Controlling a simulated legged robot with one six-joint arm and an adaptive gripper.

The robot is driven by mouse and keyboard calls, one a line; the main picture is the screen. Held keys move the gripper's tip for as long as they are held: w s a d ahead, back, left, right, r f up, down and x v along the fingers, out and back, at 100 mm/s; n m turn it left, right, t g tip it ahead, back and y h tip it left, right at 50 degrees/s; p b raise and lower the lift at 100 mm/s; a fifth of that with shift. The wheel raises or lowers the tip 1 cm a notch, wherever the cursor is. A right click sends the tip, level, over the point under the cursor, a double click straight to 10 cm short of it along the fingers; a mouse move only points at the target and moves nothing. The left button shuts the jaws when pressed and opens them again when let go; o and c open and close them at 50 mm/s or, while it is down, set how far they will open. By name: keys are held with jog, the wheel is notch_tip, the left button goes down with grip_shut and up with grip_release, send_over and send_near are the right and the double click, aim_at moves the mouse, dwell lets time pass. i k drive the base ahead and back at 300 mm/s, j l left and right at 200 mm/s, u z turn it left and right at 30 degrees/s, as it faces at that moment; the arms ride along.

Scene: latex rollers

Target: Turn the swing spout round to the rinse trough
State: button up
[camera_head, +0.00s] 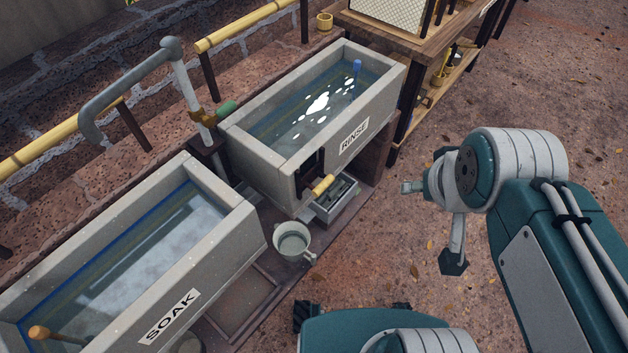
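The grey swing spout (125,82) rises from a white upright pipe (187,90) between the two troughs. Its arm reaches left and its down-turned end hangs on the soak trough's side, in front of the back wall. A brass valve with a green handle (227,108) sits low on the pipe. The rinse trough (375,105), labelled RINSE, is right of the pipe and holds water. The soak trough (215,245), labelled SOAK, is at the lower left. My gripper (431,227) is open and empty, its fingers spread, well right of the troughs and far from the spout.
A small bucket (292,243) stands between the troughs at the front. A yellow-handled tap (320,186) sticks out below the rinse trough above a drain box (338,203). Yellow bamboo rails (245,25) run behind. A wooden shelf (440,85) stands far right.

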aim_at(171, 50)
jog(key=u, duration=1.6)
